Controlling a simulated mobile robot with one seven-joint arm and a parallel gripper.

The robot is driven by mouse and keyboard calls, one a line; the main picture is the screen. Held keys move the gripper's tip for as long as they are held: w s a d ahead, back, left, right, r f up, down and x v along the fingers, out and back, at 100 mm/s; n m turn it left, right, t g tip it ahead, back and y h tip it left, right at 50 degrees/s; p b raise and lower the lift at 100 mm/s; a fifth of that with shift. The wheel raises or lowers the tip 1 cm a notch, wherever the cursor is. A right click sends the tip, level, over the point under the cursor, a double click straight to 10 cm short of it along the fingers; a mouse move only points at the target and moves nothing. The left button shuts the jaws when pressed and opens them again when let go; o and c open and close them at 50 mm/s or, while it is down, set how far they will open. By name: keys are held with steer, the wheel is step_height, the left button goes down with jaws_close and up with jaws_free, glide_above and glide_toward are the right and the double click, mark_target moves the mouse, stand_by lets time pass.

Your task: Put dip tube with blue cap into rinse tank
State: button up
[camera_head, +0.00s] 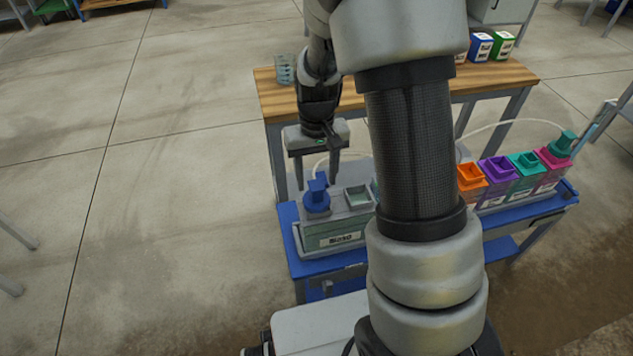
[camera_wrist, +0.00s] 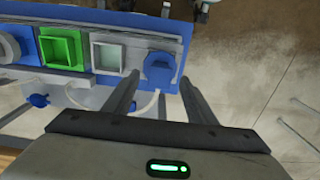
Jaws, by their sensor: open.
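The dip tube with the blue cap (camera_head: 317,197) stands upright at the left end of the blue cart, its tube hidden below the cap. The blue cap also shows in the wrist view (camera_wrist: 158,70). My gripper (camera_head: 316,180) is open and empty, its fingers pointing down just above the cap. In the wrist view the two fingertips (camera_wrist: 160,82) lie on either side of the cap in the picture; I see no contact. I cannot tell which container is the rinse tank. A grey tank with a square opening (camera_head: 358,195) stands right of the cap.
The blue cart (camera_head: 297,267) also carries orange (camera_head: 471,179), purple (camera_head: 497,170), teal (camera_head: 526,165) and pink containers (camera_head: 553,158), with a teal cap (camera_head: 563,143) at the right. A green opening (camera_wrist: 62,50) shows in the wrist view. A wooden table (camera_head: 268,92) stands behind. My arm hides the cart's middle.

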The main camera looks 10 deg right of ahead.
step_height(320, 180, up, 14)
steer(key=p, duration=0.2)
steer(key=shift+p, duration=0.35)
